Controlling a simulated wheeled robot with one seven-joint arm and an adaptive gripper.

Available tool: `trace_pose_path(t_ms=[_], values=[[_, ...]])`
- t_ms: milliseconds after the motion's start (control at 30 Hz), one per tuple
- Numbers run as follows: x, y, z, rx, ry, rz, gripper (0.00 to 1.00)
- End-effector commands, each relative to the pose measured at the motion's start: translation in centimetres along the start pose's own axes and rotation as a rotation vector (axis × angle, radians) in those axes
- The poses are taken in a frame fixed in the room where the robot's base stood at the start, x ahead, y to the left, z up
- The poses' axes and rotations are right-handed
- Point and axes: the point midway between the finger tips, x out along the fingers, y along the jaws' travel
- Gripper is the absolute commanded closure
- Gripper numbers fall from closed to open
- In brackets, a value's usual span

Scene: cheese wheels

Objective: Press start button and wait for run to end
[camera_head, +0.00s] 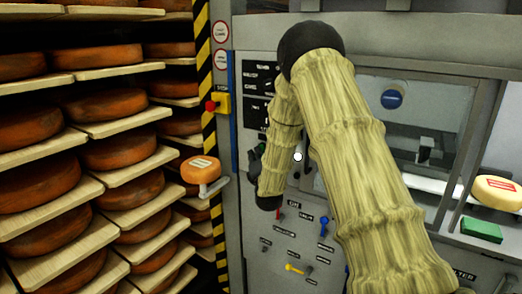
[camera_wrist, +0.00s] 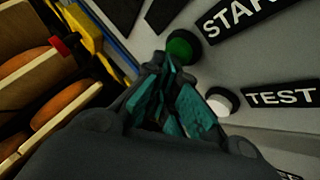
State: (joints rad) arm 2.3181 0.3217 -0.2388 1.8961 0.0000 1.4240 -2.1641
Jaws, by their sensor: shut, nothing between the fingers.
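The green start button (camera_wrist: 182,46) sits in a dark ring on the grey panel in the wrist view, beside a black label reading START (camera_wrist: 240,17). My gripper (camera_wrist: 170,68) is shut and empty, with its teal-padded fingertips right at the lower left edge of the green button. I cannot tell whether they touch it. In the head view my gripper (camera_head: 256,157) is small and dark against the panel, partly hidden by my arm. The white button (camera_wrist: 220,102) with its TEST label (camera_wrist: 282,95) lies just right of my fingers.
Racks of orange cheese wheels (camera_head: 110,104) fill the left. A red emergency button (camera_head: 211,106) on a yellow box sits by the striped post. Small levers (camera_head: 324,226) lie below, and a pale cheese (camera_head: 497,193) at right.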

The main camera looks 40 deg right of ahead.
Motion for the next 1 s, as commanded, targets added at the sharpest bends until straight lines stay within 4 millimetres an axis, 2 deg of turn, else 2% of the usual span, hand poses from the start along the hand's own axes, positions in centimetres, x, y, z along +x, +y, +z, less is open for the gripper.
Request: trace_pose_path(t_ms=[733, 1000], values=[[0.27, -0.18, 0.19, 0.0, 0.0, 0.0, 1.0], [-0.34, 0.26, -0.31, -0.001, 0.001, 0.0, 1.0]])
